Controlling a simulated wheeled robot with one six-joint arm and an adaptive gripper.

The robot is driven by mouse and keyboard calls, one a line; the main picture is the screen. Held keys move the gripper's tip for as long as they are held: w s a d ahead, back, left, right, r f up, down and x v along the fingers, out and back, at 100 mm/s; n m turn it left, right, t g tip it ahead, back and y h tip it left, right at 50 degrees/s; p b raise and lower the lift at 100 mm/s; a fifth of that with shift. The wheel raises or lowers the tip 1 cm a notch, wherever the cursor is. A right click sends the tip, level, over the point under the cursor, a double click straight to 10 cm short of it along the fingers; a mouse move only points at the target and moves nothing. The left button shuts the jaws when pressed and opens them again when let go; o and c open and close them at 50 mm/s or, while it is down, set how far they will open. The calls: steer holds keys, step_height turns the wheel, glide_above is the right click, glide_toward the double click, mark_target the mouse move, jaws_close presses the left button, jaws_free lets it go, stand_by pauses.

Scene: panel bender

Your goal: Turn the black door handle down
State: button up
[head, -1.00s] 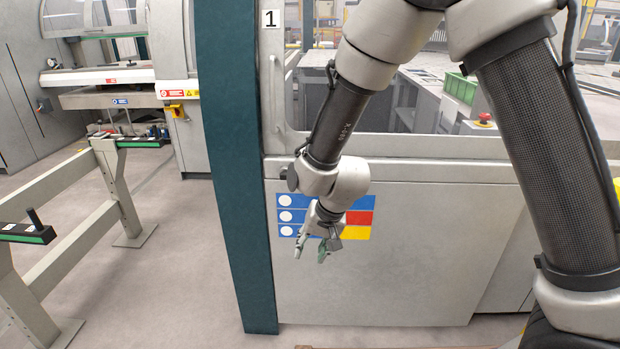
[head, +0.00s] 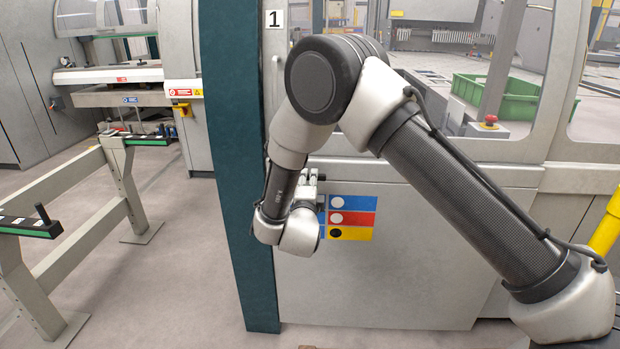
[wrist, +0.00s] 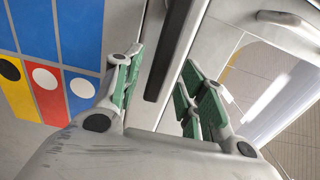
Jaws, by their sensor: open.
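The black door handle shows in the wrist view as a long dark bar (wrist: 177,55) on the pale door frame, running into the picture between my fingers. In the head view my arm hides it. My gripper (wrist: 160,92) is open, with green-padded fingers on either side of the bar's line. I see no clear contact between fingers and bar. In the head view my gripper (head: 312,176) is at the door, just above the coloured sign and below the window, partly hidden by my wrist.
The sign (head: 352,217) is on the lower door panel (head: 400,270). A dark teal post (head: 235,160) stands left of the door. A grey rail stand (head: 125,195) is farther left, with open floor between. A green crate (head: 520,98) and red button (head: 490,121) show through the window.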

steer(key=shift+w, duration=1.8)
steer(key=shift+c, duration=0.5)
steer(key=shift+d, duration=0.1)
jaws_close()
